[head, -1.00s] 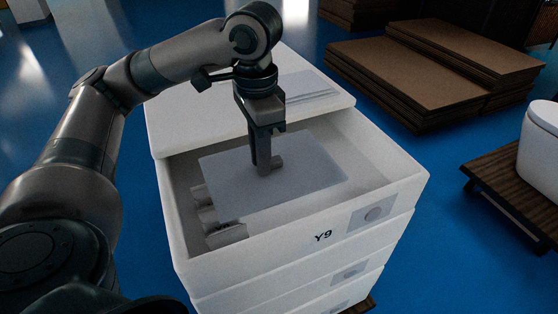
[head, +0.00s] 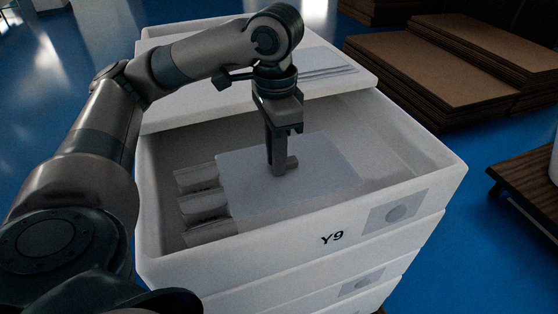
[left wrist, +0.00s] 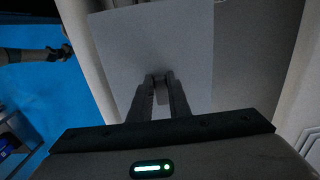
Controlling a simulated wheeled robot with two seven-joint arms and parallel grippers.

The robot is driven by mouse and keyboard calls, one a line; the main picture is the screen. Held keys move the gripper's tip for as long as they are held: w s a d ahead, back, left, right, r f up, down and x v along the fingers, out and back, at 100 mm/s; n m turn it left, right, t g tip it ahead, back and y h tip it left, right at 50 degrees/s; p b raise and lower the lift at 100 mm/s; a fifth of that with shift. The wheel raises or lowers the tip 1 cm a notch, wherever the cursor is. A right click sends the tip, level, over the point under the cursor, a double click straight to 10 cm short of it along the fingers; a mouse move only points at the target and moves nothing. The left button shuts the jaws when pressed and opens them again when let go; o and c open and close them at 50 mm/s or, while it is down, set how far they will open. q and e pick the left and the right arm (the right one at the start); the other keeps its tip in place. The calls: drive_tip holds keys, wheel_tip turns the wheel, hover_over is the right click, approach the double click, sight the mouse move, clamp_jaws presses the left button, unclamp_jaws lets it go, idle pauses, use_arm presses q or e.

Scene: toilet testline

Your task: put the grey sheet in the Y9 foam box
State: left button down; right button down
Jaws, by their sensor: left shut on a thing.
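The grey sheet (head: 315,185) is a flat light-grey rectangle inside the open top of the Y9 foam box (head: 290,258), a white box with "Y9" on its front wall. My left gripper (head: 282,168) reaches down into the box and is shut on the sheet near its middle. The sheet lies right of several pale packets along the left wall; whether it touches the box floor I cannot tell. In the left wrist view the fingers (left wrist: 161,82) meet on the sheet (left wrist: 165,45). My right gripper is not in view.
Several pale packets (head: 203,205) lie in a column inside the box at left. A white lid or box (head: 250,100) with thin grey sheets on top covers the back. Brown board stacks (head: 460,60) and a dark wooden pallet (head: 530,180) stand at right on the blue floor.

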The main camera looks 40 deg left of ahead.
sight(323, 167)
use_arm(q)
drive_tip(key=shift+f, duration=0.45)
drive_tip(key=shift+w, duration=0.1)
drive_tip(key=shift+w+d+f, duration=0.1)
drive_tip(key=shift+w+d, duration=0.05)
drive_tip(key=shift+w, duration=0.05)
drive_tip(key=w+d+f, duration=0.1)
drive_tip(key=w+f, duration=0.1)
drive_tip(key=w, duration=0.1)
drive_tip(key=w+d+f+p, duration=0.1)
drive_tip(key=w+d+f, duration=0.1)
drive_tip(key=w, duration=0.1)
drive_tip(key=w+d+f+p, duration=0.1)
drive_tip(key=w+f, duration=0.1)
drive_tip(key=w, duration=0.2)
drive_tip(key=shift+d+f, duration=0.3)
drive_tip(key=shift+f, duration=0.05)
drive_tip(key=shift+f, duration=0.1)
drive_tip(key=shift+f+p, duration=0.8)
drive_tip(key=shift+f, duration=1.15)
